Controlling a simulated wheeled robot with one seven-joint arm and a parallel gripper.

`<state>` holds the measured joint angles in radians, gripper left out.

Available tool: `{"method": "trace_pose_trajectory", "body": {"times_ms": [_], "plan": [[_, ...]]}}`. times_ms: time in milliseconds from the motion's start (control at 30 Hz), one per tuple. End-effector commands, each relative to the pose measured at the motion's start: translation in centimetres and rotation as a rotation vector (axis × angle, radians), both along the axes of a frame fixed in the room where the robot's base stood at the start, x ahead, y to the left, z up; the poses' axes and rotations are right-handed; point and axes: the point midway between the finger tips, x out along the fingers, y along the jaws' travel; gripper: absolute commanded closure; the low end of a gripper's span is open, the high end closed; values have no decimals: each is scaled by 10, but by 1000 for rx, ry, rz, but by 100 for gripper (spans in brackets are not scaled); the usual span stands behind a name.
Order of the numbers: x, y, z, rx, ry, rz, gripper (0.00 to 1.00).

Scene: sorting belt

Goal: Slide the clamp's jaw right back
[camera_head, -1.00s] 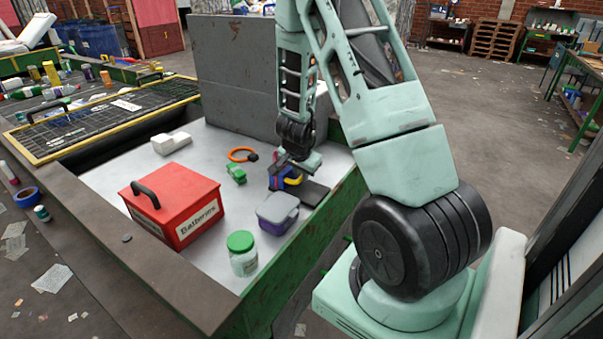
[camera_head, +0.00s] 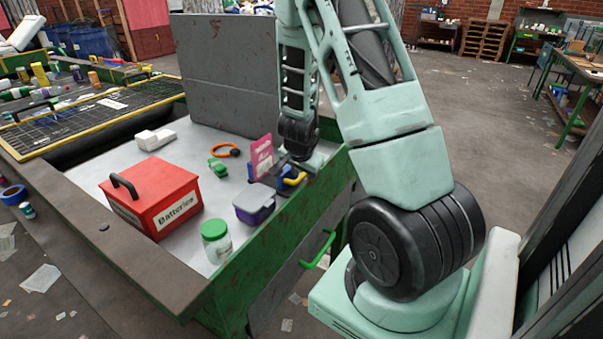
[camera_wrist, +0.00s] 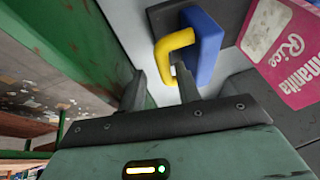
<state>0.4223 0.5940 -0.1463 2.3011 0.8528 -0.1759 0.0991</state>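The clamp appears to be the blue block (camera_wrist: 207,48) with a yellow loop handle (camera_wrist: 174,43) on a dark base (camera_wrist: 165,18), in the wrist view. In the head view its yellow handle (camera_head: 295,180) shows below my arm's end, and the rest is partly hidden. My gripper (camera_wrist: 160,85) has its two fingers apart, with nothing held between them. The tips are close to the handle's near end, one on each side of it in the picture; I cannot tell whether they touch it.
A pink packet (camera_head: 262,158) labelled Rice stands close beside the clamp, also in the wrist view (camera_wrist: 283,48). A purple grey-lidded box (camera_head: 254,206), a green-lidded jar (camera_head: 216,241), a red Batteries box (camera_head: 152,196) and an orange ring (camera_head: 224,150) share the table. A grey panel (camera_head: 228,70) rises behind.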

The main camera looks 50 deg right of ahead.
Motion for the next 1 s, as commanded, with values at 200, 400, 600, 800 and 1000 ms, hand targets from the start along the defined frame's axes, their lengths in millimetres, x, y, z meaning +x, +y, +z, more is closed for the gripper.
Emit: {"method": "trace_pose_trajectory", "body": {"times_ms": [200,400,600,800,1000], "plan": [[1,0,0,-1,-1,1,64],[1,0,1,-2,-2,1,64],[-1,6,18,-5,-3,4,64],[-8,22,58,-3,-5,8,64],[-18,38,102,-2,-3,6,64]]}}
